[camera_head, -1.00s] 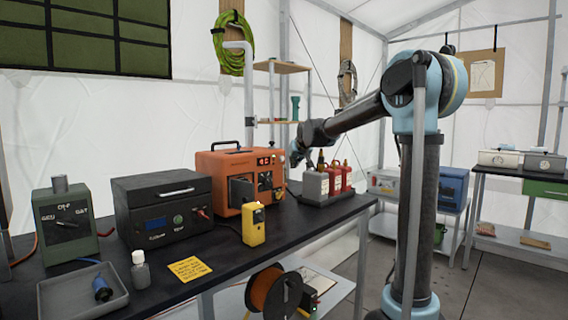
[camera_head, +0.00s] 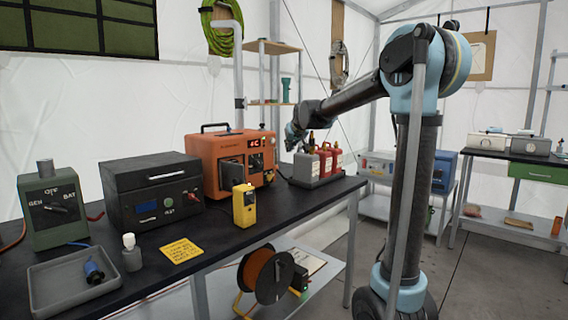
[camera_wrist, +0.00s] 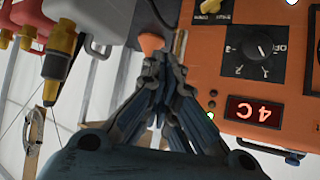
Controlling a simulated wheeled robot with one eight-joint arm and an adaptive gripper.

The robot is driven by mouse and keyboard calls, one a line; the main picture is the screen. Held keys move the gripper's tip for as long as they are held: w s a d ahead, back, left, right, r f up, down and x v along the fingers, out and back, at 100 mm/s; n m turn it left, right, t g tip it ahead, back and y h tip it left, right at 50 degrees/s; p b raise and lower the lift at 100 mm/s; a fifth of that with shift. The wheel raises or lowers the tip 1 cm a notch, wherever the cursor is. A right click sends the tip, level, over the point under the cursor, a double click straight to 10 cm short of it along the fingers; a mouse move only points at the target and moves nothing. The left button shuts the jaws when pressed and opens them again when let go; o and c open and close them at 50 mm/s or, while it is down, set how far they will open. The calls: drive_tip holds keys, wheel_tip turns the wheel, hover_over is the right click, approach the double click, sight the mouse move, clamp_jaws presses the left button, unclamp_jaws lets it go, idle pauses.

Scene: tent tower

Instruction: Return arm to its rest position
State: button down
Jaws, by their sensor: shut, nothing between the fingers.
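My gripper (camera_head: 292,136) is at the end of my outstretched arm, over the bench beside the orange box (camera_head: 205,165) and the rack of bottles (camera_head: 312,181). The wrist view shows my gripper (camera_wrist: 157,68) with its fingers drawn together and nothing held between them. A small orange piece (camera_wrist: 150,42) shows just beyond the fingertips; I cannot tell what it belongs to. The orange box (camera_wrist: 230,68), with its dial and lit red display, is close on the right of the wrist view. A red bottle (camera_head: 325,163) stands in the rack.
The black bench (camera_head: 235,222) also holds a black box (camera_head: 150,190), a yellow meter (camera_head: 244,206), a green switch box (camera_head: 52,212) and a grey tray (camera_head: 65,288). A cable reel (camera_head: 268,275) is on the shelf below. Open floor lies at the right.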

drive_tip(key=s+d+f+m+g+h, duration=0.1)
drive_tip(key=s+d+f, duration=0.2)
drive_tip(key=s+d, duration=0.3)
drive_tip(key=s+d+f+g+h, duration=0.1)
drive_tip(key=s+d+f, duration=0.2)
drive_tip(key=s+d, duration=0.3)
drive_tip(key=s+d+f+m+g, duration=0.1)
drive_tip(key=s+d+f, duration=0.3)
drive_tip(key=s+f, duration=0.4)
drive_tip(key=s+d+f+m+g+h, duration=0.1)
drive_tip(key=s+d+f+g, duration=0.2)
drive_tip(key=s, duration=1.4)
drive_tip(key=s+d+f+m+g, duration=0.1)
drive_tip(key=s+d+f, duration=0.6)
drive_tip(key=s+f, duration=0.6)
drive_tip(key=shift+g+h, duration=0.4)
drive_tip(key=shift+w+f, duration=0.15)
drive_tip(key=shift+w, duration=0.25)
